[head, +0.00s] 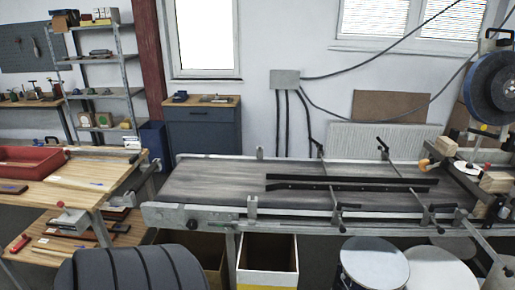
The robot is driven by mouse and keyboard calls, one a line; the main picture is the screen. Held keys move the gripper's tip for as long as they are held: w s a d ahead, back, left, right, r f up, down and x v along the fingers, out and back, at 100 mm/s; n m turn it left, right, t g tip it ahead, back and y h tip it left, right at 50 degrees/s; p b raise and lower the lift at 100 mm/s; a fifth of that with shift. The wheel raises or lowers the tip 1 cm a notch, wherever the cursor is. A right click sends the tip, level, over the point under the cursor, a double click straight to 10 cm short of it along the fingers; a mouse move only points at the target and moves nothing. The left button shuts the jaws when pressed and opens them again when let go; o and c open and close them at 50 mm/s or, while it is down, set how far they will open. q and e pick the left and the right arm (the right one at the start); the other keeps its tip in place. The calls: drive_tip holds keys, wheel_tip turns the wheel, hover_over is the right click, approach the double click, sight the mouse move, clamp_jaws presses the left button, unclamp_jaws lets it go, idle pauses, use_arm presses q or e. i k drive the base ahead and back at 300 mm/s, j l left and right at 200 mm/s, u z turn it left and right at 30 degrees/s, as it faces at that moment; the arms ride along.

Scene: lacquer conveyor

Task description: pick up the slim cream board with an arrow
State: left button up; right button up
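No board with a readable arrow can be made out in the head view. A slim pale strip (72,182) lies flat on the wooden workbench (112,168) at the left, with a small blue mark near its right end. It is too small to tell whether it is the cream board or bears an arrow. Neither of my grippers is in view.
A red tray (32,160) and a dark block (12,189) are on the workbench. The conveyor (215,182) runs across the middle, its left part clear.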

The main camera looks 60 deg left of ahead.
sight(63, 181)
drive_tip(key=u, duration=3.15)
